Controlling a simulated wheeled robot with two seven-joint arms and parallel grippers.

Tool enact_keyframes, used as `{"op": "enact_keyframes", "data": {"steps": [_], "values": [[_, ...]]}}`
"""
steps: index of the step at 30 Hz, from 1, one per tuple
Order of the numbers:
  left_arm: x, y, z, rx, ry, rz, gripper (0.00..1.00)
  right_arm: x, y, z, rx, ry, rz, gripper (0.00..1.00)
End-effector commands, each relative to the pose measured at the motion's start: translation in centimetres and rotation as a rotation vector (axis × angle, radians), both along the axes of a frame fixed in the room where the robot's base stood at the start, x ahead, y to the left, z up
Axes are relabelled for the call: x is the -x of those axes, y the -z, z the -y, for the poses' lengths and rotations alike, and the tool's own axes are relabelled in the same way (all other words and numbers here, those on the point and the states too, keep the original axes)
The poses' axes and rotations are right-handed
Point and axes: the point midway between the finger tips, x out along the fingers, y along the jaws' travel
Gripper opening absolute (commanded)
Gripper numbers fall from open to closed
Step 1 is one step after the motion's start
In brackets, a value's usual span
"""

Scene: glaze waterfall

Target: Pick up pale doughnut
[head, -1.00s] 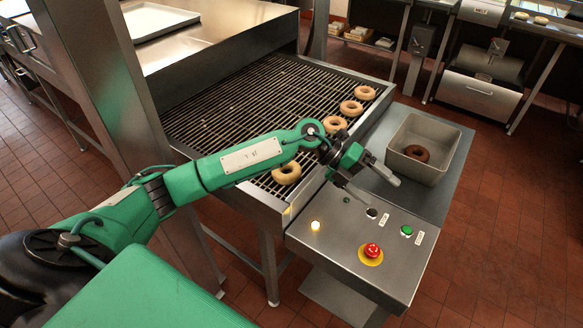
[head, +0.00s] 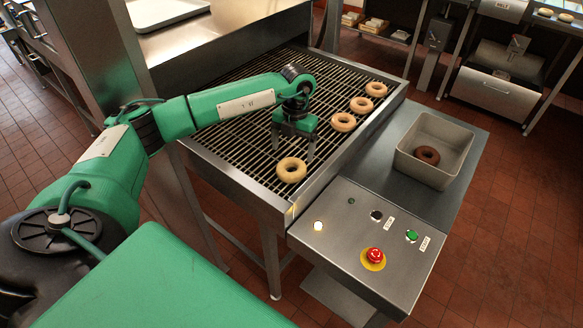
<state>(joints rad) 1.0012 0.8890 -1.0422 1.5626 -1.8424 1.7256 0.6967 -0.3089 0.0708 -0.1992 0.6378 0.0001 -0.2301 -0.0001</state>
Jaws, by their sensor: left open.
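Several ring doughnuts lie on the dark wire grate. The palest is the pale doughnut (head: 292,170) at the near end of the grate. My left gripper (head: 295,149) points down over the grate, just behind the pale doughnut in the picture. Its jaws are open, with nothing between them. Whether a fingertip touches the pale doughnut or the grate cannot be told. My right gripper is not in view.
More golden doughnuts lie along the grate's right side, the nearest (head: 343,122) right of my gripper. A grey bin (head: 454,165) holds a dark doughnut (head: 427,155). A control panel (head: 335,232) with a red button (head: 375,255) stands in front. The grate's left part is clear.

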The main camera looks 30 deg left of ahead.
Motion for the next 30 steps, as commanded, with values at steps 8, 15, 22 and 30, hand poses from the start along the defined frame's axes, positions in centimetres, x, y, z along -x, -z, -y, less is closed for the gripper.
{"op": "enact_keyframes", "data": {"steps": [8, 15, 22, 30], "values": [[0.3, 2.2, 0.0, 0.000, 0.001, -0.003, 0.88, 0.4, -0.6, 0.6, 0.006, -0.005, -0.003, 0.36], [0.6, 5.7, 0.1, 0.003, 0.002, -0.003, 0.88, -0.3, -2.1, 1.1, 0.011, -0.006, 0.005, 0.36], [0.7, 6.9, 0.1, 0.003, 0.002, 0.001, 0.88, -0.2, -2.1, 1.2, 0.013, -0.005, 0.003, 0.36], [0.7, 6.8, 0.1, 0.003, 0.002, 0.001, 0.60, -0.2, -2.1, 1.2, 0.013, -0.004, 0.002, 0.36]]}}
